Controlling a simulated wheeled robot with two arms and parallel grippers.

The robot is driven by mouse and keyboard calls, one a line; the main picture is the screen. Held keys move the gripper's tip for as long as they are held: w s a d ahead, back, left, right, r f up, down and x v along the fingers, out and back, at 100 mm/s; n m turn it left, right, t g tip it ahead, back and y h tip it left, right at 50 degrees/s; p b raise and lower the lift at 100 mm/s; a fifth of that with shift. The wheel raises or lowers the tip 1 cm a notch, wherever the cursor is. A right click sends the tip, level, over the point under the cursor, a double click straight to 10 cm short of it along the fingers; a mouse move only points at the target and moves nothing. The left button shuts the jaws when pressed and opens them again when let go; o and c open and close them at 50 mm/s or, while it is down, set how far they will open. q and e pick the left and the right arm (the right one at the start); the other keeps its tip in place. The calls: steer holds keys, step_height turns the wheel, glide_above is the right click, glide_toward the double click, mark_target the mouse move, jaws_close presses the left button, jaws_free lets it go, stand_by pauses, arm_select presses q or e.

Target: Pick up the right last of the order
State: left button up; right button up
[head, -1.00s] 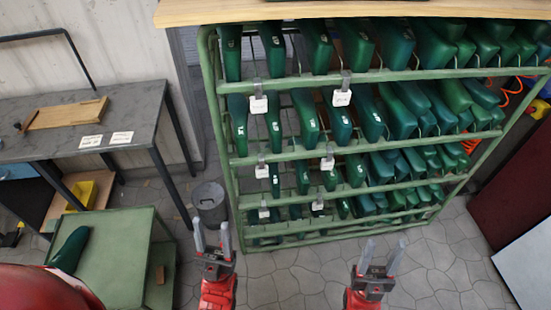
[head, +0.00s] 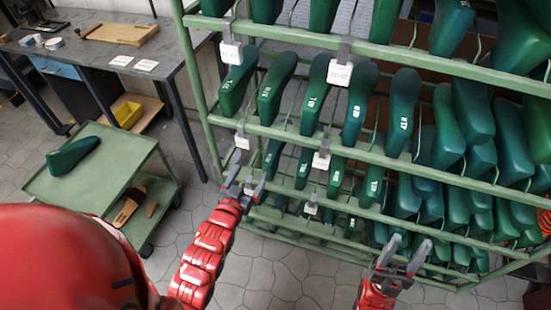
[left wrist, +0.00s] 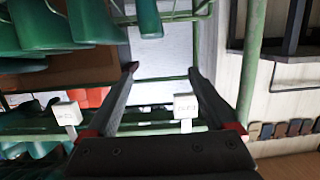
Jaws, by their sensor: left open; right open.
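Green shoe lasts with white marks hang in rows on a green rack, among them lasts in the upper row (head: 238,85) and (head: 356,103). Which one is the order's right last I cannot tell; the marks are too small to read. A single green last (head: 73,155) lies on the cart's top at the left. My left gripper (head: 246,172) is open and empty at the rack's left front, beside the lower rows. In the left wrist view its fingers (left wrist: 161,70) are spread, with lasts (left wrist: 88,22) up and left. My right gripper (head: 408,246) is open and empty before the lower rows.
The rack's rails (head: 300,137) carry white tags (head: 340,73). A green cart (head: 110,185) stands at the left, with a brown object (head: 130,205) on its lower shelf. Behind it is a grey workbench (head: 180,50) with a wooden board. Tiled floor lies free between cart and rack.

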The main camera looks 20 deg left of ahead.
arm_select(q)
steer(key=g, duration=0.2)
glide_toward(267, 169)
steer(key=x, duration=0.3)
steer(key=b+x, duration=0.1)
steer(key=x, duration=0.3)
steer(key=f+b+x, duration=0.1)
steer(key=x, duration=0.3)
steer(key=shift+s+a+f, duration=0.1)
steer(key=shift+a, duration=0.3)
steer(key=shift+w+d+f, duration=0.1)
steer(key=shift+w+f, duration=0.2)
steer(key=shift+w, duration=0.1)
steer(key=x, duration=0.4)
steer(key=shift+w+d+b, duration=0.15)
steer(key=shift+d+b, duration=0.05)
steer(key=shift+b, duration=0.15)
steer(key=shift+c, duration=0.3)
jaws_close()
